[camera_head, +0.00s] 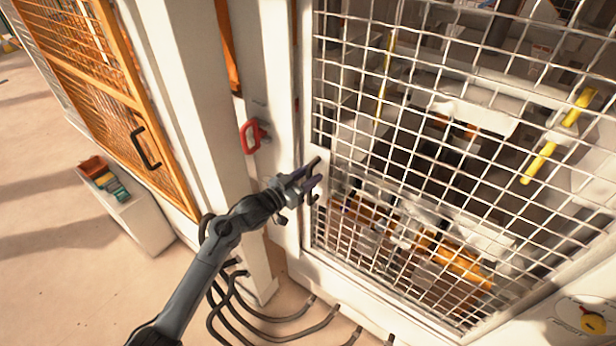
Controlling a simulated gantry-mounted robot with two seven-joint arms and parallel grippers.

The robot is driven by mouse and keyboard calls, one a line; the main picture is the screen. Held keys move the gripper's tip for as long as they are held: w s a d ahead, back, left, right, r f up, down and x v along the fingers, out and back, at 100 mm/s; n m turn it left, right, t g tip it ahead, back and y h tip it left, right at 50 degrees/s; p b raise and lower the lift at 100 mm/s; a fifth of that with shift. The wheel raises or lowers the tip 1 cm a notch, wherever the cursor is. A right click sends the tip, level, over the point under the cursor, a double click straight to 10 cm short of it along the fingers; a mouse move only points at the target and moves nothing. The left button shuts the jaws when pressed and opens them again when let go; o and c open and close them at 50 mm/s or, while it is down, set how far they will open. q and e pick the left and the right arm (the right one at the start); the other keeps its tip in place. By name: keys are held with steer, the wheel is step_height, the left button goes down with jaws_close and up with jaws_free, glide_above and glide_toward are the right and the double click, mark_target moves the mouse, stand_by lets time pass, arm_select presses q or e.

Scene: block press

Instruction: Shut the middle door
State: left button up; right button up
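The middle door appears to be the large white-framed mesh door (306,110) that fills the right half of the head view. Its left edge lies close to the white post; I cannot tell whether a small gap is left there. A dark handle (313,198) sits on the door's left edge, partly hidden by my gripper. My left gripper (319,170) is at this handle, with its two fingers apart. I cannot tell whether the fingers touch the handle. My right gripper is not in view.
An orange mesh door (90,80) with a black handle (145,148) is further left. Dark cables (285,318) run along the floor. A yellow knob (593,323) is at lower right.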

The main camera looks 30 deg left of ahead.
arm_select(q)
steer(key=shift+s, duration=0.1)
steer(key=v, duration=1)
steer(key=shift+s+b, duration=0.3)
steer(key=shift+b, duration=0.15)
steer(key=shift+a, duration=0.15)
